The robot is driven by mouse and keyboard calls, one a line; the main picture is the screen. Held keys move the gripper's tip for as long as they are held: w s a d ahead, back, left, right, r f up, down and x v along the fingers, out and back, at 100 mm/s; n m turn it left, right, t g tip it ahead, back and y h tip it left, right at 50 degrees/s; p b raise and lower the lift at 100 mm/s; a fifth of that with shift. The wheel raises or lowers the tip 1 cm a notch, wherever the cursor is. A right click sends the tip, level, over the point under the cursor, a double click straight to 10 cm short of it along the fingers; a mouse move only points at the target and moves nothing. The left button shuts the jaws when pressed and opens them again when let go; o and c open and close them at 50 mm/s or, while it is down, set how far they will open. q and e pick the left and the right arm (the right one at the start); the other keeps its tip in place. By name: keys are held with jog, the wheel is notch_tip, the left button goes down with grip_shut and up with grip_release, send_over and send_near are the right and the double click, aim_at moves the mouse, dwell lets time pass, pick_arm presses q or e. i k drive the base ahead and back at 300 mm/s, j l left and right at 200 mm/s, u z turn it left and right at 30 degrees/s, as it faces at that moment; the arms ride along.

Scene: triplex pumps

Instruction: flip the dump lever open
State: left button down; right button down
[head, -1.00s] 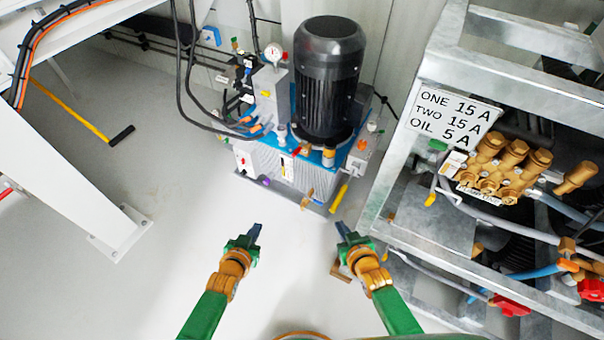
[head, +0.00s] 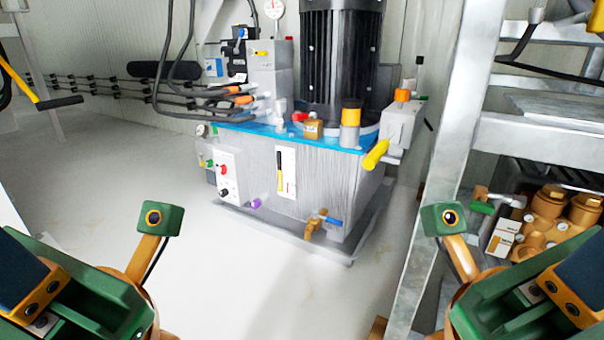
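No lever is labelled as the dump lever, so I cannot tell which one it is. A thick yellow handle (head: 376,154) angles down from a grey block (head: 398,128) at the right of the hydraulic power unit (head: 300,185). A valve with a green part (head: 482,207) sits by the brass pump (head: 548,222) at right. My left gripper (head: 50,285) is close to the camera at lower left, my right gripper (head: 560,285) at lower right. Both appear clear of everything; their finger opening is unclear.
A galvanised frame (head: 450,150) with shelves stands at the right around the brass pump. A black motor (head: 341,60) tops the power unit, with black hoses (head: 165,70) at its left. The pale floor (head: 150,180) in front and to the left is clear.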

aim_at(303, 116)
jog(key=i+j+z, duration=0.65)
jog(key=j+z, duration=0.3)
jog(key=l, duration=0.1)
